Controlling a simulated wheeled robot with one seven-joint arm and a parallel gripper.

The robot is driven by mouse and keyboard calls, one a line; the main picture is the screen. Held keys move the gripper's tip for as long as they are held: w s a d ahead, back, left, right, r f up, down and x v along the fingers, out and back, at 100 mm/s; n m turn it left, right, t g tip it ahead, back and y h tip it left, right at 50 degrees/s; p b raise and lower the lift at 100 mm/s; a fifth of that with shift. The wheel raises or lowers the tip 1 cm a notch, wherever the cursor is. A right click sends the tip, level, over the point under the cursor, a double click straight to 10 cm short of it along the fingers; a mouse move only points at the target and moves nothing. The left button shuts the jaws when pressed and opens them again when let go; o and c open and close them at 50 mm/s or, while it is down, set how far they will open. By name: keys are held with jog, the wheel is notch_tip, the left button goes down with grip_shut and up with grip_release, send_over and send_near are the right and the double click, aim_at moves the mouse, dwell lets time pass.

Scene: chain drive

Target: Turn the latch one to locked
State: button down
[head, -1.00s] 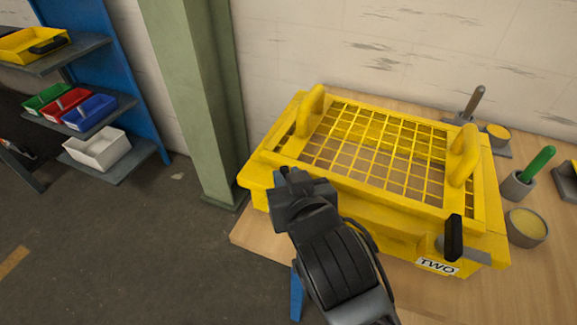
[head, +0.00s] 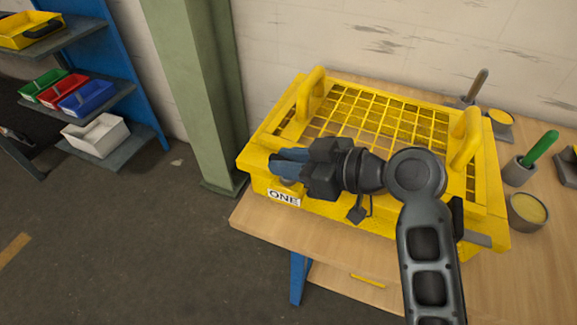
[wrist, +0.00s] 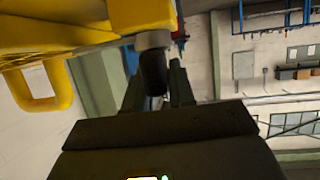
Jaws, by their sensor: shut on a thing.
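The yellow guard box (head: 265,150) with a mesh top sits on the wooden bench. The label ONE (head: 284,198) is on its front left. My gripper (head: 284,166) is at that corner, just above the label, and covers latch one in the head view. In the wrist view, the black latch one handle (wrist: 153,72) stands between the two fingers of my gripper (wrist: 158,92), which are shut on it. A grey round pivot (wrist: 153,40) joins the handle to the yellow box. The exact angle of the latch is hard to tell.
Latch two (head: 457,215) is at the box's front right, partly behind my arm. Two yellow handles (head: 465,140) rise from the lid. A green-handled tool in a cup (head: 519,178) and a grey pot (head: 527,212) stand right of the box. A green column (head: 195,100) is at left.

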jog(key=shift+n+g+b, duration=0.4)
jog(key=shift+n+g, duration=0.2)
jog(key=shift+g, duration=0.1)
jog(key=c, duration=1)
grip_release()
jog(key=shift+y, duration=0.3)
jog(key=shift+c, duration=0.2)
jog(key=b+v, duration=0.1)
jog(key=v, duration=0.6)
jog(key=shift+d+r, duration=0.15)
jog(key=shift+d, duration=0.2)
